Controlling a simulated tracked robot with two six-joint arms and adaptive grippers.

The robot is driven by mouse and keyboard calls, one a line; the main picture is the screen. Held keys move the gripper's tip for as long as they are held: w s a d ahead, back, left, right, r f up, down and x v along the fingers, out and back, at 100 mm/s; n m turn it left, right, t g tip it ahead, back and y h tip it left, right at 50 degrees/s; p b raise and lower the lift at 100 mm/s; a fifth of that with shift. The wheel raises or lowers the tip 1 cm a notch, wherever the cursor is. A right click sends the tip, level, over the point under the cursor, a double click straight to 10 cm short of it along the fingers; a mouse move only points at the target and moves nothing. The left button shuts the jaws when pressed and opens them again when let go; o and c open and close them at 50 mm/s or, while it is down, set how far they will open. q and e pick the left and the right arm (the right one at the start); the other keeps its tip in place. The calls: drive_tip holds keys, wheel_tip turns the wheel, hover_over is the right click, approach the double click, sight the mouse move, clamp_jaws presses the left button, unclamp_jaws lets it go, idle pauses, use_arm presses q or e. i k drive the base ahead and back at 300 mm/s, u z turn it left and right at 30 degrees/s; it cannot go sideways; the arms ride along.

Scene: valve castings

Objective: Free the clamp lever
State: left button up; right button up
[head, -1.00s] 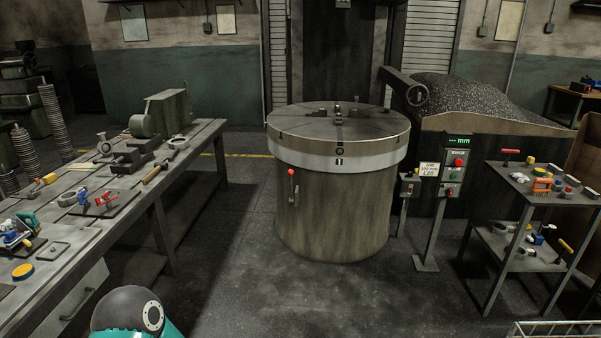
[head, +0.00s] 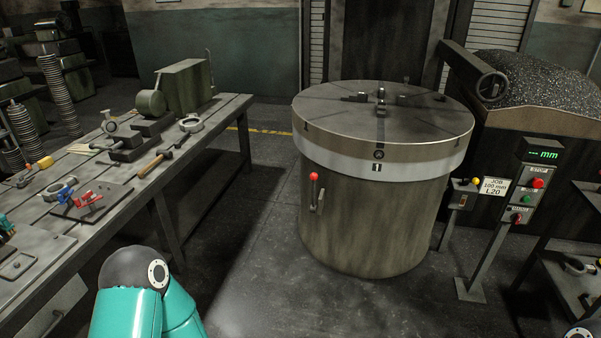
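A lever with a red knob (head: 314,178) stands upright on the front left of a large round machine. It sits beside a short metal bracket on the drum wall (head: 360,225). Above it is the round slotted table (head: 350,118) with a pale band, marked 0 and 1 at the front. I cannot tell from here whether the lever is clamped. Part of my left arm shows at the bottom left, apart from the lever.
A long workbench (head: 225,108) with a hammer (head: 155,163), castings and tools runs along the left. A control post (head: 494,230) with buttons and a display stands at the right, beside a bin of dark chips (head: 535,80). Bare floor (head: 245,215) lies between bench and machine.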

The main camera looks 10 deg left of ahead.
sight(313, 177)
drive_tip(key=u, duration=0.2)
drive_tip(key=i, duration=1.35)
drive_tip(key=u, duration=0.55)
drive_tip(key=i, duration=1.4)
drive_tip(key=u, duration=0.25)
